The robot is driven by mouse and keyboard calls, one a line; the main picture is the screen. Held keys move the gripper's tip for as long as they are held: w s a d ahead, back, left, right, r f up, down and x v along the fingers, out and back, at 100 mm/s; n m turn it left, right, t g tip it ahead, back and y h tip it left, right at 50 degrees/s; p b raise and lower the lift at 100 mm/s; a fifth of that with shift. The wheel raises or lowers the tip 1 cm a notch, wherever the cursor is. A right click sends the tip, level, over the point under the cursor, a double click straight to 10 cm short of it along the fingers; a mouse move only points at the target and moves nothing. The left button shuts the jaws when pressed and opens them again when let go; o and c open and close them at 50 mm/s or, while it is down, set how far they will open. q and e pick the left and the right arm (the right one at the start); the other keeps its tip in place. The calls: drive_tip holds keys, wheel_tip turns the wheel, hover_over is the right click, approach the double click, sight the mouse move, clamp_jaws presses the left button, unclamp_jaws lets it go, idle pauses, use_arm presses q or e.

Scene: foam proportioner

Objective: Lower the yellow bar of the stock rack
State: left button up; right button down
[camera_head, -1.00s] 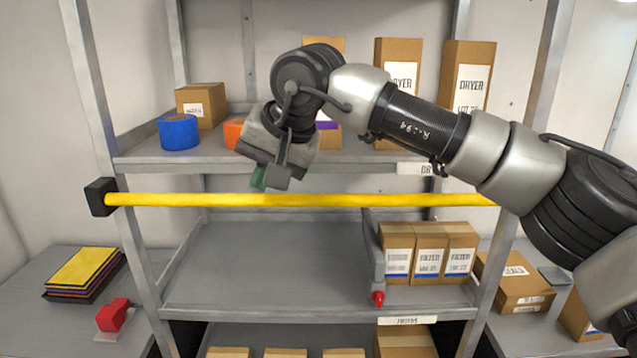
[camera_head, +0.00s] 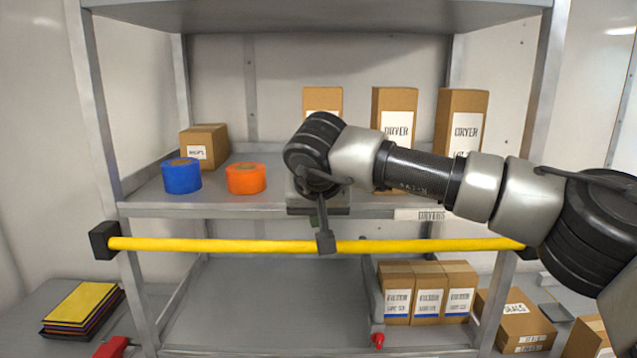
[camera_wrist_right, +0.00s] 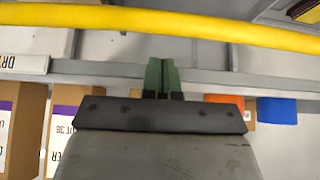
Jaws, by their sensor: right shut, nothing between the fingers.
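The yellow bar (camera_head: 210,245) runs level across the front of the stock rack (camera_head: 145,290), just below the front edge of the middle shelf. Its left end sits in a black end block (camera_head: 104,240); the right end is partly behind my right arm. My right gripper (camera_head: 325,243) overlaps the bar near its middle in the head view. In the right wrist view the green fingers (camera_wrist_right: 161,75) are shut together with nothing between them. There the bar (camera_wrist_right: 160,22) crosses beyond the fingertips, apart from them in the picture. My left gripper is not in view.
The middle shelf (camera_head: 250,212) holds a blue tape roll (camera_head: 181,176), an orange tape roll (camera_head: 246,179) and dryer boxes (camera_head: 461,125). Below are filter boxes (camera_head: 428,292) and a red knob (camera_head: 377,341). The lower shelf's left part is clear.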

drive_tip(key=shift+s+f, duration=0.2)
drive_tip(key=shift+f, duration=0.4)
drive_tip(key=shift+s+f, duration=0.15)
drive_tip(key=shift+f, duration=0.45)
drive_tip(key=shift+f, duration=0.1)
wheel_tip(320, 180, down, 25)
drive_tip(key=b, duration=1.7)
drive_tip(key=shift+s, duration=0.15)
